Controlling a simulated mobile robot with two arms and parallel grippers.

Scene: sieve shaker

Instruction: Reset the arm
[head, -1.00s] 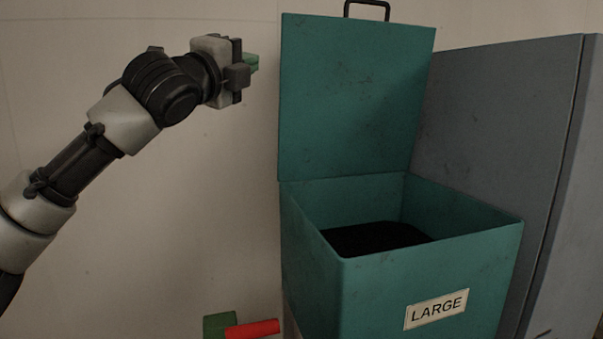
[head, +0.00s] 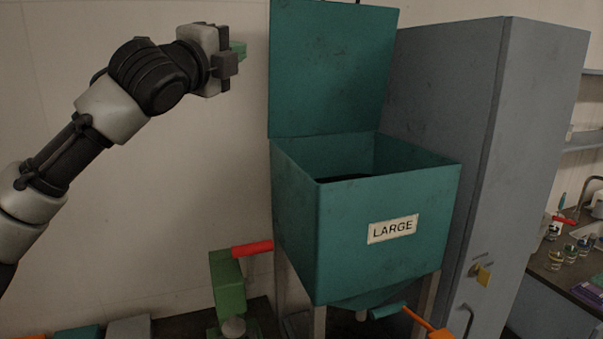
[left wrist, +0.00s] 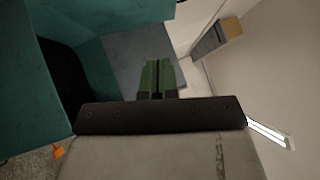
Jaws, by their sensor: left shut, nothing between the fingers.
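My left gripper (head: 238,50) is raised at the upper left of the head view, beside the open lid of the teal bin. Its green fingers (left wrist: 157,76) are together and empty in the left wrist view. The bin also shows at the left of the left wrist view (left wrist: 110,75). My right gripper is in neither view.
A tall grey cabinet (head: 480,130) stands right of the bin. A green device (head: 228,285) with a red handle (head: 252,248) is at the lower left. A counter with glassware (head: 555,258) is at the far right. Bare wall lies behind my arm.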

